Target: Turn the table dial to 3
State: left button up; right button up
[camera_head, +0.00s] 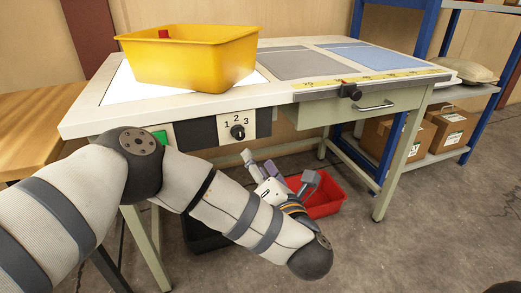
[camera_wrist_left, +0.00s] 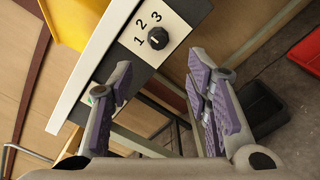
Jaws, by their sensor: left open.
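The table dial (camera_head: 237,132) is a small black knob on a pale plate marked 1, 2 and 3, on the table's front face under the yellow bin. The dial also shows in the left wrist view (camera_wrist_left: 157,38), beyond my fingertips and apart from them. Which number it points to is too small to tell. My left gripper (camera_head: 279,170) is open and empty, below and to the right of the dial in the head view. Its purple-padded fingers (camera_wrist_left: 158,76) stand wide apart in the wrist view. My right gripper is not in view.
A yellow bin (camera_head: 190,60) holding something red stands on the table (camera_head: 275,93). A green button (camera_head: 160,137) is left of the dial. A drawer handle (camera_head: 374,106) sticks out at right. A red bin (camera_head: 325,197) is on the floor beneath.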

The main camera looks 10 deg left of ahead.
aim_at(240, 137)
pick_arm(q)
jog(key=b+x, duration=0.2)
jog(key=x, duration=1)
jog(key=shift+a, duration=0.25)
jog(key=shift+r, duration=0.1)
jog(key=shift+c, duration=0.6)
grip_shut()
